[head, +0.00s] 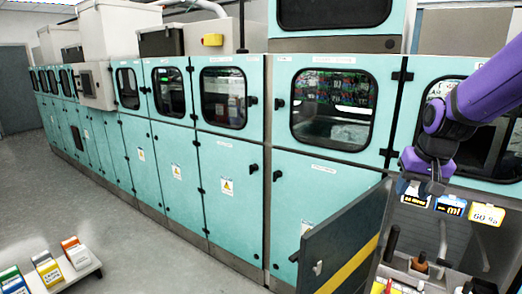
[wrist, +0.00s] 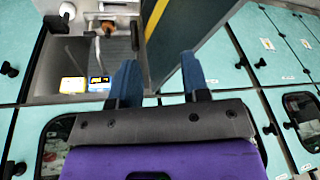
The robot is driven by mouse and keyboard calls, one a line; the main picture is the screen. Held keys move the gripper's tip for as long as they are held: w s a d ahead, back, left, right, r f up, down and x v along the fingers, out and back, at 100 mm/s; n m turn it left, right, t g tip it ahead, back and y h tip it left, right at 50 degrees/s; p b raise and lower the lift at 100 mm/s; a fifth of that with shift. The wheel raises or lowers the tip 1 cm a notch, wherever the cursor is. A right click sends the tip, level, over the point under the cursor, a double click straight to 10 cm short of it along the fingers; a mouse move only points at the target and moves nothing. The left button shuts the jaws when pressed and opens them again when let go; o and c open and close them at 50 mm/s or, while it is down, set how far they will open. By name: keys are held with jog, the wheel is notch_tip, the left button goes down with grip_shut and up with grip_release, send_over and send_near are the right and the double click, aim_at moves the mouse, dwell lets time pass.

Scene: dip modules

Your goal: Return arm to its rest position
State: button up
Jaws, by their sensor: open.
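My purple arm (head: 478,98) reaches in from the right edge of the head view. My gripper (head: 420,187) hangs at its end, in front of the teal cabinets and above the opened compartment at the lower right. In the wrist view my gripper (wrist: 158,72) shows two blue fingers spread apart with nothing between them. An open dark door panel with a yellow stripe (head: 342,245) stands below and left of the gripper. It also shows past the fingers in the wrist view (wrist: 185,28). The fingers appear apart from it.
A row of teal cabinets (head: 225,185) with dark windows runs along the wall. Yellow and blue labels (head: 450,205) hang at the compartment, which holds several handled items (head: 420,262). A white tray with colored boxes (head: 48,268) is at the lower left. The grey floor (head: 130,235) is clear.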

jog(key=s+a+r+n+t, duration=0.1)
jog(key=s+r, duration=0.3)
jog(key=s, duration=0.7)
jog(key=s+a+r+n+t, duration=0.1)
jog(key=s+a+r, duration=0.2)
jog(key=s, duration=0.8)
jog(key=shift+a+r+n, duration=0.15)
jog(key=shift+r+n, duration=0.25)
jog(key=shift+r, duration=0.55)
